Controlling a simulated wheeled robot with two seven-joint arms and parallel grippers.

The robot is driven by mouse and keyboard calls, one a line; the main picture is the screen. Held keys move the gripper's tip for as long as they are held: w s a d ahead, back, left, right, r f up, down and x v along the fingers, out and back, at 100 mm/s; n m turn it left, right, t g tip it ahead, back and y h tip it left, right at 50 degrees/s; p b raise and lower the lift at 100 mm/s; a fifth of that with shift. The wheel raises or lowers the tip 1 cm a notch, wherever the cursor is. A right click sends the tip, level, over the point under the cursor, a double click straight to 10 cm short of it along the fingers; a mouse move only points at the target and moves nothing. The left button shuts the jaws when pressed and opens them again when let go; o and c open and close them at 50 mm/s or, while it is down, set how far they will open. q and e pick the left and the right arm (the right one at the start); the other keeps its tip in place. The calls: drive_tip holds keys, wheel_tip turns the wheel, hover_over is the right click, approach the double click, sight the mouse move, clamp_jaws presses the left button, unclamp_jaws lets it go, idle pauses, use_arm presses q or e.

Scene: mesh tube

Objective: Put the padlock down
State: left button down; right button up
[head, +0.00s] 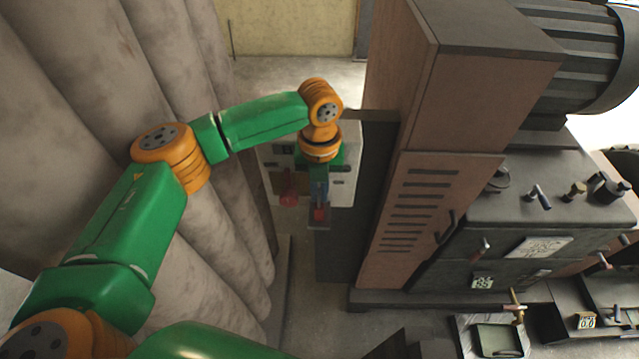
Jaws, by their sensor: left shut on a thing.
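My left gripper (319,205) hangs down from my green and orange arm, in front of a pale panel (343,190) in the gap left of the brown cabinet. It is shut on a small red thing at its fingertips, which looks like the padlock (320,214). The padlock is small and partly hidden by the fingers, so its shackle cannot be made out. It shows just above or against a small dark ledge (318,226); I cannot tell whether they touch. My right gripper is not in view.
Another red part (289,200) sits on the panel, left of my gripper. Tall grey ribbed columns (225,230) close in on the left. The brown louvred cabinet (425,210) stands on the right. Farther right are a dark machine (530,210) with knobs and a shallow tray (465,325).

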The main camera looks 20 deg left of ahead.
use_arm(q)
drive_tip(key=shift+a+f, duration=0.1)
drive_tip(key=shift+f, duration=0.1)
drive_tip(key=c, duration=1)
unclamp_jaws()
drive_tip(key=shift+r, duration=0.1)
wheel_tip(320, 180, up, 5)
drive_tip(key=shift+w+r+b, duration=0.1)
drive_tip(key=shift+b, duration=1)
wheel_tip(320, 180, up, 7)
